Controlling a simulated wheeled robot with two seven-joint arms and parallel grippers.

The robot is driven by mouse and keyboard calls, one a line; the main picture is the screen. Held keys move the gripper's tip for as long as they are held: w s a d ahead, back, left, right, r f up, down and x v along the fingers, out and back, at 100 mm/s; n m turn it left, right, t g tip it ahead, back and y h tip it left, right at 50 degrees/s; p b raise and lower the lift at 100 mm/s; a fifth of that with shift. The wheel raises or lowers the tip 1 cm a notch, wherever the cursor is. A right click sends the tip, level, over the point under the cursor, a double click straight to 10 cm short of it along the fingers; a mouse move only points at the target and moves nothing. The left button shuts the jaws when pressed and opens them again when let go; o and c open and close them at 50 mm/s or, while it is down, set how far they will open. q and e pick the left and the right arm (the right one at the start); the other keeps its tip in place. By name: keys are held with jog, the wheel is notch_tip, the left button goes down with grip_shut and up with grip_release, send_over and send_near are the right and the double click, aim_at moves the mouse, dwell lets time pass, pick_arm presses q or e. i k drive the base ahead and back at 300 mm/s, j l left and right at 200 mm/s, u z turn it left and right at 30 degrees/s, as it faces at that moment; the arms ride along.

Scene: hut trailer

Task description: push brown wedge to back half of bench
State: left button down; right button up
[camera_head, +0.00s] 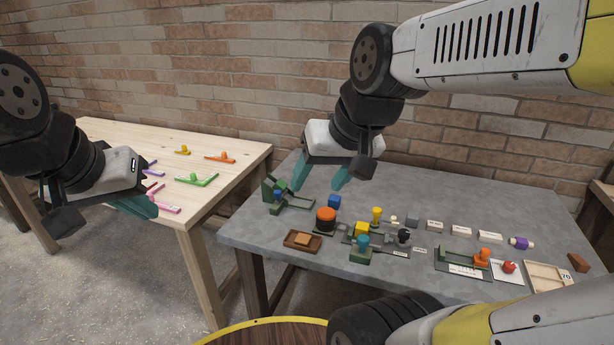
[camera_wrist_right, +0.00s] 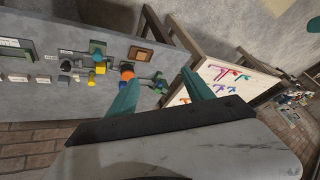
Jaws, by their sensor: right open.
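A small brown wedge (camera_head: 578,262) lies on the grey bench (camera_head: 262,235) near its right edge, just beyond a light wooden tray (camera_head: 547,277). I do not make it out in the right wrist view. My right gripper (camera_head: 320,180) is open and empty, above the left back part of the bench, far to the left of the wedge. Its teal fingers also show spread in the right wrist view (camera_wrist_right: 158,88). My left gripper (camera_head: 140,207) hangs by the front of the pale wooden table, far from the wedge; its finger gap is unclear.
Several small coloured pieces crowd the bench's middle, including an orange-topped cylinder (camera_head: 326,219) and a yellow knob (camera_head: 376,216). A purple piece (camera_head: 520,242) and an orange stamp-like piece (camera_head: 482,257) stand left of the wedge. A brick wall (camera_head: 250,60) rises behind. The bench's back strip is mostly clear.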

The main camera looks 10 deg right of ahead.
aim_at(579, 265)
jog(key=z, duration=2.5)
jog(key=i+l+z, duration=0.15)
jog(key=i+z, duration=0.2)
jog(key=i, duration=0.85)
